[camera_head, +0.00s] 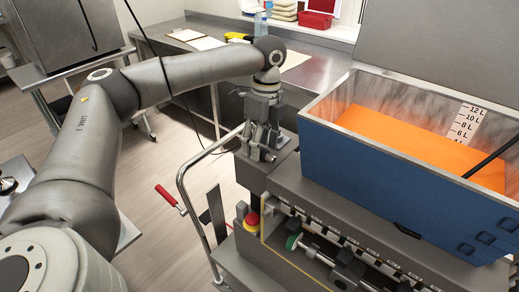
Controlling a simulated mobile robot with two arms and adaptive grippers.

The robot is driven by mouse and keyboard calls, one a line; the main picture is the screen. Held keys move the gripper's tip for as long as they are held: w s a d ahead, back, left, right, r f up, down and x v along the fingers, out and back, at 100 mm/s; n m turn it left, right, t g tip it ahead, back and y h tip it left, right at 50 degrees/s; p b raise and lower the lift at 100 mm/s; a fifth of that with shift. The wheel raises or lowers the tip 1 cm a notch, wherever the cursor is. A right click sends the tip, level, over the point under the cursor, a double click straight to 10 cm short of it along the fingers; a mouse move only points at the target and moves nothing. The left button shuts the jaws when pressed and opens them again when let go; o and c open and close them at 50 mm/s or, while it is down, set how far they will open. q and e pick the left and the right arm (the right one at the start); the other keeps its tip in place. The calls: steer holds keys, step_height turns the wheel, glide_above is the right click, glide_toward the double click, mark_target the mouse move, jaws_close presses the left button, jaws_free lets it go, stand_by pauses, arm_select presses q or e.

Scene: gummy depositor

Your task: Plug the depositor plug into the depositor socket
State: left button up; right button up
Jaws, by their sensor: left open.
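My left gripper (263,150) points down beside the left end of the depositor (300,190), near its grey corner block. Its jaws are open. I cannot make out a plug or a socket; the gripper and the machine may hide them. The depositor carries a blue hopper (385,180) with orange liquid (400,130) inside. My right gripper is not in view.
A bent metal rail (187,200) and a red-handled lever (168,195) stand left of the depositor. A red and yellow stop button (252,218) sits on its front. Behind is a steel counter (318,72) with a clipboard (187,35) and red bin (315,19).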

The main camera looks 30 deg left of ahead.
arm_select(q)
steer(key=shift+s+f, duration=0.1)
steer(key=shift+f, duration=0.6)
steer(key=c, duration=1.1)
steer(key=shift+r, duration=0.2)
steer(key=shift+r, duration=0.2)
step_height(320, 180, up, 2)
steer(key=shift+r+b, duration=0.1)
steer(key=shift+b, duration=0.5)
steer(key=s+r, duration=0.3)
steer(key=s, duration=0.1)
steer(key=s+d+r, duration=0.1)
steer(key=s+r, duration=0.2)
steer(key=s, duration=0.2)
steer(key=s+d+r, duration=0.1)
steer(key=s+r, duration=0.3)
steer(key=s, duration=0.1)
steer(key=shift+d, duration=0.25)
